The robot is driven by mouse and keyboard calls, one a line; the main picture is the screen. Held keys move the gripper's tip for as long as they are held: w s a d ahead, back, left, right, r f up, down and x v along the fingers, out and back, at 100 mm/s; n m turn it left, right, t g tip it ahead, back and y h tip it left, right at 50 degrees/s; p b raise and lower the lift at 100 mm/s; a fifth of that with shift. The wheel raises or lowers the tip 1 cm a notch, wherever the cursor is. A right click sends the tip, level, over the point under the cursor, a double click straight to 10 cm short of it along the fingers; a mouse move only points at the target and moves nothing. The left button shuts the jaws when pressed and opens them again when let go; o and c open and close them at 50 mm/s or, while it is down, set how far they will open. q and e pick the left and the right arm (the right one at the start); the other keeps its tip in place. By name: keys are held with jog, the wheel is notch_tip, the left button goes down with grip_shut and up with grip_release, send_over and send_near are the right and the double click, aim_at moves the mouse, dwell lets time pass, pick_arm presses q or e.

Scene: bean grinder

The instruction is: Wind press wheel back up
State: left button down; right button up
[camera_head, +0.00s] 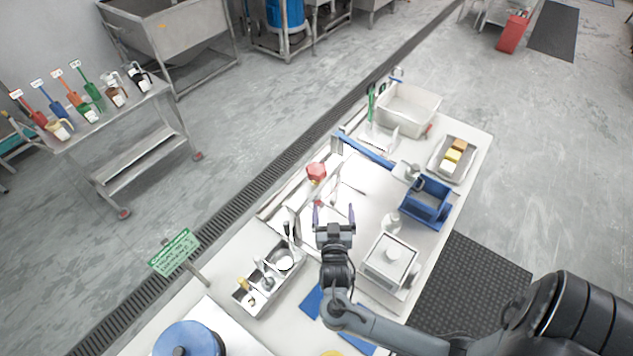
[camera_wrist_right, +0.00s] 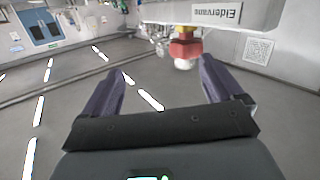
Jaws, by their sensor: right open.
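No part in view can be surely told as the press wheel. A red, faceted knob-like part (camera_head: 316,171) stands above the middle of the bench in the head view. In the wrist view it appears as a red part (camera_wrist_right: 185,48) under a pale beam marked with lettering (camera_wrist_right: 200,13). My right gripper (camera_head: 333,210) is open and empty, its purple fingers pointing towards the far side of the bench. The red part is ahead of the gripper and apart from it; in the wrist view the fingers (camera_wrist_right: 165,70) have a clear gap between them. My left gripper is not in view.
A white box-like unit with a knob (camera_head: 388,262) stands right of my right wrist, and a blue open box (camera_head: 427,202) is beyond it. A metal tray of small tools (camera_head: 268,280) lies to the left. A round blue lid-like part (camera_head: 190,340) is at lower left.

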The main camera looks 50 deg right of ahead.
jog(key=m+h+b, duration=0.1)
jog(key=b, duration=0.1)
send_near(317, 170)
jog(key=f, duration=0.2)
pick_arm(q)
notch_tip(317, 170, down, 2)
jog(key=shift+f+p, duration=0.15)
jog(key=shift+p, duration=0.5)
pick_arm(e)
jog(key=x, duration=1)
jog(key=shift+w+d+r, duration=0.25)
jog(key=shift+w+r, duration=0.05)
jog(key=shift+r, duration=0.1)
jog(key=c, duration=1)
jog(key=shift+o, duration=0.2)
jog(key=shift+t, duration=0.3)
